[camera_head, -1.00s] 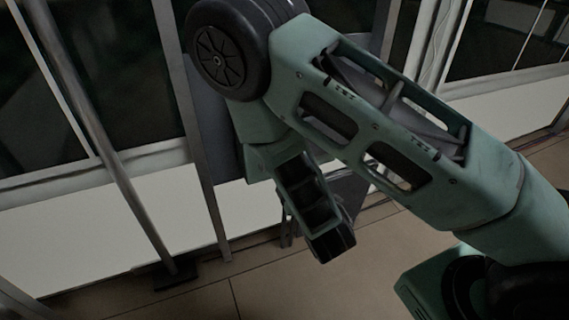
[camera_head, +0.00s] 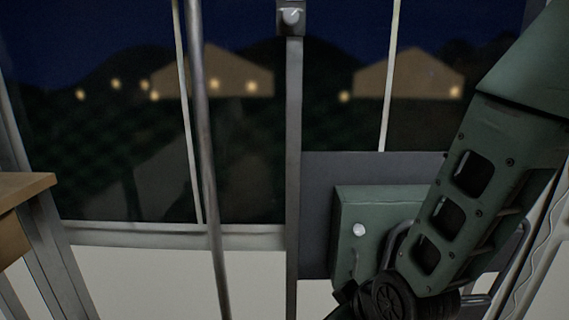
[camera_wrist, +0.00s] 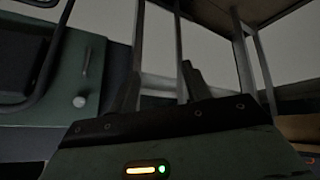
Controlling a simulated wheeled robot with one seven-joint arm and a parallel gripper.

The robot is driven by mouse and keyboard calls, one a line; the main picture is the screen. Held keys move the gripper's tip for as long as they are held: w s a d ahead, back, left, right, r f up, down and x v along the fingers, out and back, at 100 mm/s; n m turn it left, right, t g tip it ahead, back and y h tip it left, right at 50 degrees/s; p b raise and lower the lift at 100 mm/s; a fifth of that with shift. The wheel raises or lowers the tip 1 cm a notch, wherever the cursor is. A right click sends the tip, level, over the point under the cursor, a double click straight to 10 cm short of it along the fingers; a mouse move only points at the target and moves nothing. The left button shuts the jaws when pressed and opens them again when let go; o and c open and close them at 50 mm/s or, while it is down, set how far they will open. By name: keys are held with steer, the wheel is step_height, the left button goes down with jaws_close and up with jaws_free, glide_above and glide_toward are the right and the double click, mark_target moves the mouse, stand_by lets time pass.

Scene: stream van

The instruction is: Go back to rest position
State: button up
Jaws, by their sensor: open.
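My gripper (camera_wrist: 162,88) shows in the wrist view as two dark upright fingers standing apart, with nothing visible between them. Its green housing with an orange and a green light fills the bottom of that view. In the head view my green arm comes down from the upper right to a dark wheel-like joint at the lower right. My gripper cannot be made out there; the arm or the frame edge hides it.
A green box with a white knob (camera_head: 350,245) is on a grey panel (camera_head: 318,190) behind my arm; it also shows in the wrist view (camera_wrist: 45,135). Metal poles (camera_head: 293,150) stand before dark windows. A wooden surface (camera_head: 22,188) is at the left edge.

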steer(key=s+d+r+g+h, duration=0.1)
steer(key=s+d+r+g, duration=0.15)
steer(key=s+r, duration=0.4)
steer(key=s+d+r+g+h, duration=0.1)
steer(key=s+d+r+g, duration=0.2)
steer(key=s, duration=0.7)
step_height(320, 180, up, 15)
steer(key=p, duration=1.5)
steer(key=shift+a+f+g+h, duration=0.2)
steer(key=shift+a+g+h, duration=0.1)
steer(key=shift+a+g, duration=0.15)
steer(key=shift+s, duration=0.1)
